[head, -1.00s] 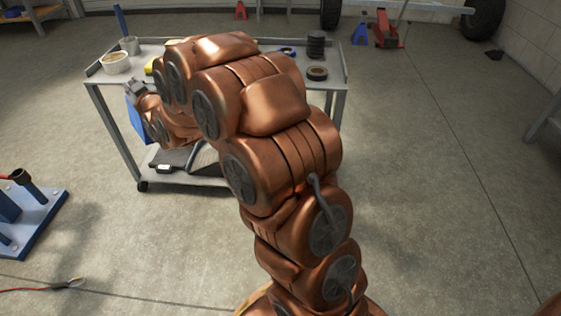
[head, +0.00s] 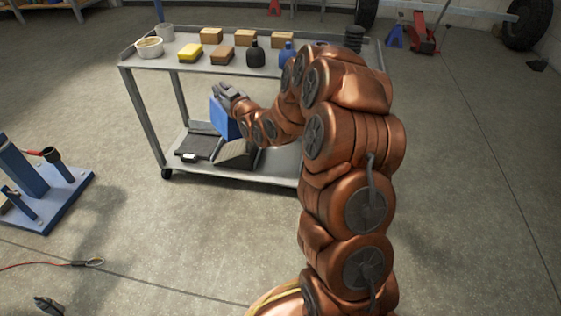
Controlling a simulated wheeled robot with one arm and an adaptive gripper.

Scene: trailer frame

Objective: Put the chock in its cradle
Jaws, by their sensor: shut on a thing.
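My gripper (head: 231,91) is in front of the cart, above the level of its lower shelf. It is shut on a blue block (head: 223,119), which seems to be the chock and hangs just below the grey fingers. My arm's copper links hide part of the block's right side, and the exact finger contact is too small to see. The block appears clear of the shelf. I cannot make out a cradle for certain. A dark grey wedge-shaped thing (head: 238,153) lies on the lower shelf, below the block in the picture.
A blue stand (head: 52,207) and a red cable (head: 40,265) are on the floor at left. Floor between is clear.

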